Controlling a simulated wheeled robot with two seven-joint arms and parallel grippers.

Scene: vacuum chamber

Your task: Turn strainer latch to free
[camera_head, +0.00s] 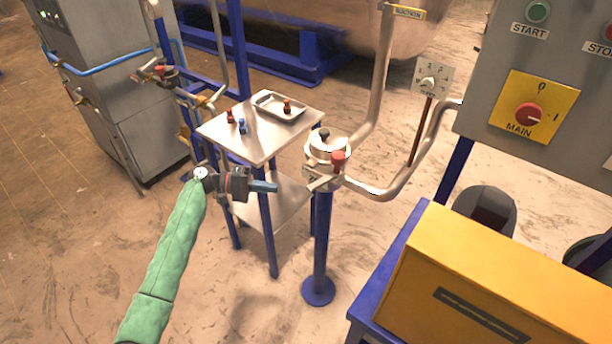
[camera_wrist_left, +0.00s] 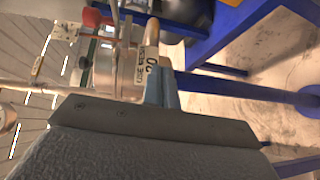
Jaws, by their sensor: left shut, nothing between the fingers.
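The strainer (camera_head: 322,172) is a silver cylindrical pot on a blue post, with a black knob (camera_head: 324,134) on its lid. A red-knobbed part (camera_head: 338,160), which looks like the latch, stands at its front right. My left gripper (camera_head: 272,187) is shut and empty, to the left of the strainer and apart from it in the head view. In the left wrist view its blue-grey fingers (camera_wrist_left: 160,88) show in front of the metal strainer body (camera_wrist_left: 115,72), which carries a marking ending in 20. A red part (camera_wrist_left: 95,17) shows at the upper left there. My right gripper is not in view.
A steel table (camera_head: 225,135) behind my left gripper holds a tray (camera_head: 263,101) and small red and blue pieces. Pipes (camera_head: 378,85) rise behind the strainer. A yellow box (camera_head: 450,275) and a grey control panel (camera_head: 480,90) stand at the right. The floor in front is clear.

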